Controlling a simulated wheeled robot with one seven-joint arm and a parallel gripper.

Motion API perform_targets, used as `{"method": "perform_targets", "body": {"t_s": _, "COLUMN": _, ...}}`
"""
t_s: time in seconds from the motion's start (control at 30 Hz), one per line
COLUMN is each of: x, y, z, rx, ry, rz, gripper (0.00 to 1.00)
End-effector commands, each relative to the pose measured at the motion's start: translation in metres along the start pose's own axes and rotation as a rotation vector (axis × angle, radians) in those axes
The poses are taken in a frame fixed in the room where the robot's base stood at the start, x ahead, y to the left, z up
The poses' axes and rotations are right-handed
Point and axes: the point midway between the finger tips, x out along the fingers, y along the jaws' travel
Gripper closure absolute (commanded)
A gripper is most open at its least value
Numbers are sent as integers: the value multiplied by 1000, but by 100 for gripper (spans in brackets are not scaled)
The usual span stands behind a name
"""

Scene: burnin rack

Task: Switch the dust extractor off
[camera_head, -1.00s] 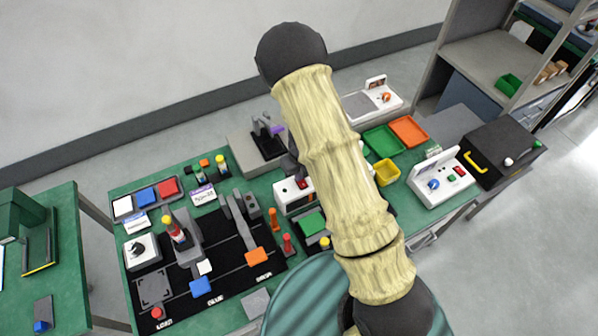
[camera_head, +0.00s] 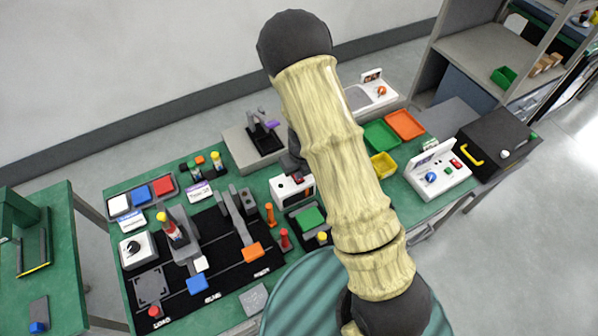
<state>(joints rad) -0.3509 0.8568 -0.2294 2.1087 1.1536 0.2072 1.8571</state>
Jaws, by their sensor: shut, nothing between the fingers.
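No unit is readably marked as the dust extractor. A small white box with a red switch (camera_head: 298,181) stands mid-bench, partly hidden by my arm; the switch's position is too small to tell. Other units with controls are a white box with a black knob (camera_head: 134,248) at the left, a white console with a blue knob and red switch (camera_head: 438,172) at the right, and a white unit with an orange knob (camera_head: 378,93) at the back. My gripper (camera_head: 293,166) shows as a dark part beside my arm, just above the small white box. It is shut and empty, with its tips mostly hidden.
A black fixture board (camera_head: 225,262) with blocks and pegs covers the front left of the green bench. Green (camera_head: 382,135), orange (camera_head: 405,125) and yellow (camera_head: 383,165) trays lie right of my arm. A black box with a yellow handle (camera_head: 495,142) stands at the right end.

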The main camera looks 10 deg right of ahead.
Motion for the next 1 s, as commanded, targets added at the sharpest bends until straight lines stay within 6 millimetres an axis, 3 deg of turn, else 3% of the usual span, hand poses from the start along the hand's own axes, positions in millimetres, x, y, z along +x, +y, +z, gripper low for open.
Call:
{"method": "perform_targets", "body": {"t_s": 0.53, "x": -48, "y": -1, "z": 9, "rx": 1, "ry": -1, "rz": -2, "gripper": 100}}
{"method": "perform_targets", "body": {"t_s": 1.0, "x": -126, "y": -1, "z": 28, "rx": 2, "ry": -3, "rz": -1, "gripper": 100}}
